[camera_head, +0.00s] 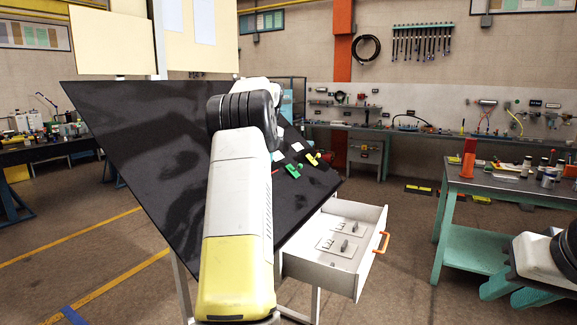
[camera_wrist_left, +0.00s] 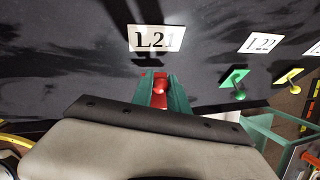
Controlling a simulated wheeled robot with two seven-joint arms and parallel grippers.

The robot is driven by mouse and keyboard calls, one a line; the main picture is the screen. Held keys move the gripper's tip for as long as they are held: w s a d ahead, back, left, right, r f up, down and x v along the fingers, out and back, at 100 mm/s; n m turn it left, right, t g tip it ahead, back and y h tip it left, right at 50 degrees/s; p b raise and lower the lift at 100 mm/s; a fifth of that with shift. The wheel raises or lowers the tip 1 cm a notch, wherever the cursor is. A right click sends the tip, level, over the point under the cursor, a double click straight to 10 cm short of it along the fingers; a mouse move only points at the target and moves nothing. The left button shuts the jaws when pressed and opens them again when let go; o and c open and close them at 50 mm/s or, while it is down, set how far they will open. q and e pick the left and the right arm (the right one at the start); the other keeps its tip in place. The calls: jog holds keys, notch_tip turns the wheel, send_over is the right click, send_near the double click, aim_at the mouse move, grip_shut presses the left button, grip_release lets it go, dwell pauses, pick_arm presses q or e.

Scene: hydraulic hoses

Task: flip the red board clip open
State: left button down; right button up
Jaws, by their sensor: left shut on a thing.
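The red board clip (camera_wrist_left: 160,92) is between the teal fingers of my left gripper (camera_wrist_left: 161,80) in the left wrist view. The gripper is shut on it, below the white L21 label (camera_wrist_left: 157,39) on the black board (camera_head: 130,150). In the head view my left arm covers the gripper; only a small red bit shows beside the arm. The clip's full shape is hidden by the fingers. My right gripper (camera_head: 515,291) is at the lower right of the head view, away from the board; its jaw opening is unclear.
A green clip (camera_head: 293,171) and a yellow clip (camera_head: 312,158) are on the board to the right. Below it, a white drawer (camera_head: 375,240) with an orange handle stands open. A workbench (camera_head: 500,185) with cans stands at right.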

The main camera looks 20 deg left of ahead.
pick_arm(q)
jog(key=c, duration=1.3)
grip_release()
jog(key=v, duration=0.7)
jog(key=shift+r, duration=0.35)
